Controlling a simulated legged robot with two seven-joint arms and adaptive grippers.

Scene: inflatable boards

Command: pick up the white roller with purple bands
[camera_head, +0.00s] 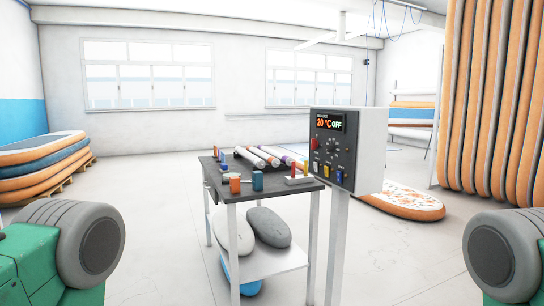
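Several white rollers lie side by side on the dark top of a small work table (222,173) in the middle of the view. One at the right of the row shows purple (288,159) and seems to be the white roller with purple bands, though its bands are small at this distance. Its right end is close to the control box in the picture. Neither of my grippers is in view, so nothing shows in them.
A control box (368,150) on a post, reading 20 °C OFF, stands at the table's right. Small orange and blue blocks (258,181) are on the table, grey stones (269,227) on its lower shelf. Stacked boards (45,165) stand left; floor before the table is clear.

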